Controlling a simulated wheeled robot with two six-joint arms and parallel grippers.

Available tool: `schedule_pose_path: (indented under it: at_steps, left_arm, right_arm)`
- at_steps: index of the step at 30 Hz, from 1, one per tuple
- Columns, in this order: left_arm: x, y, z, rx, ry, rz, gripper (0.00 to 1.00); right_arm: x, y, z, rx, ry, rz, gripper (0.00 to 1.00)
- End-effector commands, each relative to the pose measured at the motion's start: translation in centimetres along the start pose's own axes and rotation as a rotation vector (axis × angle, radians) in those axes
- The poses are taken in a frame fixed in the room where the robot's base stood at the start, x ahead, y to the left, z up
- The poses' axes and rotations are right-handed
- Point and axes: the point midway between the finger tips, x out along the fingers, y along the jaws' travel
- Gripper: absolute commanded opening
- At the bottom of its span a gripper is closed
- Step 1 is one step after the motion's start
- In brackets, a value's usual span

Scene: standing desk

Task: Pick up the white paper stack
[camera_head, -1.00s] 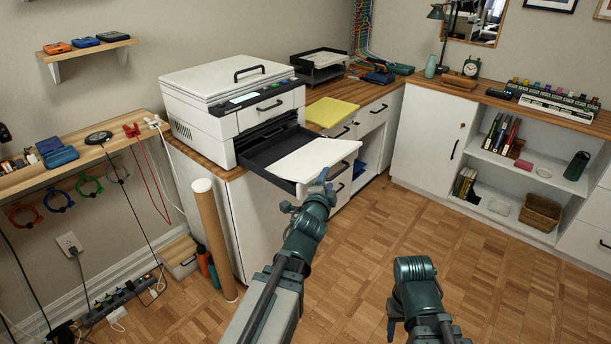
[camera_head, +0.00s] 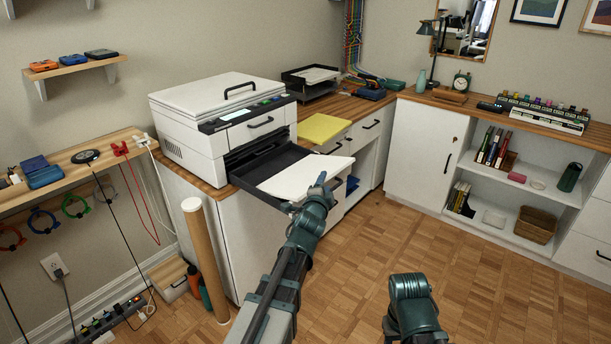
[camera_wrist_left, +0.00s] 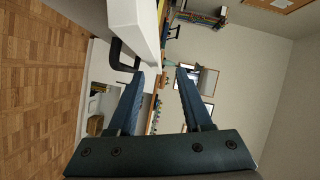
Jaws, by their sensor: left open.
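The white paper stack (camera_head: 303,174) lies on the dark pull-out tray (camera_head: 262,190) of the white printer (camera_head: 218,125), its near end reaching the tray's front. My left gripper (camera_head: 304,193) is at the front edge of the tray, by the near end of the stack; its jaws are open. In the left wrist view the open fingers (camera_wrist_left: 161,73) have nothing between them, and a large white block (camera_wrist_left: 133,25), apparently the paper, is close ahead of the left finger. My right arm is low at the bottom of the head view; its fingers cannot be made out.
A yellow paper stack (camera_head: 325,128) lies on the wooden counter right of the printer. A black letter tray (camera_head: 312,81) stands behind it. A cardboard tube (camera_head: 206,262) stands upright against the cabinet below the printer. The parquet floor (camera_head: 480,285) to the right is clear.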

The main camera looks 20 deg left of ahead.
Motion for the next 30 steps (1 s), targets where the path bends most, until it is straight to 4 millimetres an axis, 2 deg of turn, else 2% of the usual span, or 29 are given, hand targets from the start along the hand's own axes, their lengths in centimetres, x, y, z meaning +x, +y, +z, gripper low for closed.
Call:
schedule_pose_path:
  at_steps: [5,12,20,23,28,29,30]
  left_arm:
    - [1.1,0.5,0.1,0.000,-0.001,0.000,0.50]
    - [4.0,0.8,0.3,-0.001,-0.002,0.000,0.50]
    - [4.2,0.8,0.3,0.000,-0.002,0.000,0.50]
    - [4.2,0.8,0.3,0.000,-0.001,0.000,0.36]
    - [4.2,0.8,0.3,-0.001,-0.001,0.000,0.05]
    - [4.2,0.8,0.3,-0.001,-0.001,0.000,0.00]
    - [4.1,0.8,0.3,-0.001,-0.001,0.000,0.00]
  right_arm:
    - [0.6,-0.1,0.0,0.000,0.000,0.000,0.50]
    - [1.3,-0.1,-0.1,0.000,0.000,0.000,0.50]
    - [1.3,-0.1,-0.1,0.000,0.000,0.000,0.50]
    - [1.3,-0.1,-0.1,0.000,0.000,0.000,0.50]
    - [1.3,-0.1,-0.1,0.000,0.000,0.000,0.50]
    - [1.3,-0.1,-0.1,0.000,0.000,0.000,0.50]
    - [1.3,-0.1,-0.1,0.000,0.000,0.000,0.50]
